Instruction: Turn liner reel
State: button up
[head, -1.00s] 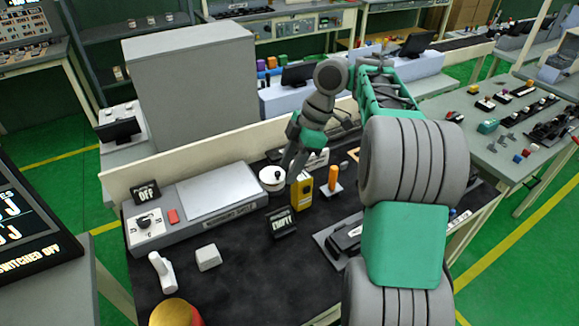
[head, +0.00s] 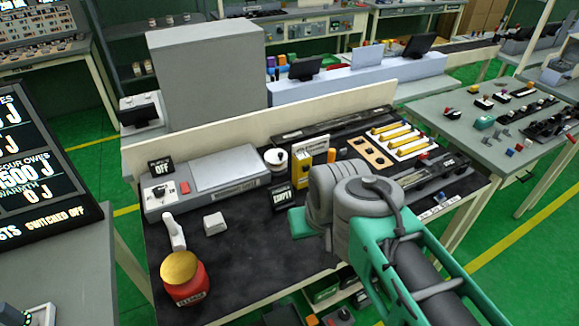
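A white round drum with a dark knob on top (head: 276,160) stands on the black worktop, right of the grey box unit. It may be the liner reel; no label on it is readable. My arm reaches in from the lower right, its grey joints over the front right of the bench. My gripper's fingers do not show; they are out of sight beyond or below the arm. Nothing is seen touching the drum.
A yellow box (head: 304,170) and a black EMPTY sign (head: 281,196) stand close to the drum. A grey unit (head: 212,178) with an OFF sign (head: 160,167) is to its left. A red jar with gold lid (head: 186,280) stands at the front. The middle front worktop is clear.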

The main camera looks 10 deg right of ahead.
aim_at(276, 158)
jog(key=u, duration=0.05)
jog(key=k, duration=0.8)
jog(key=z, duration=0.85)
jog(key=i, duration=1.35)
jog(key=u, duration=0.8)
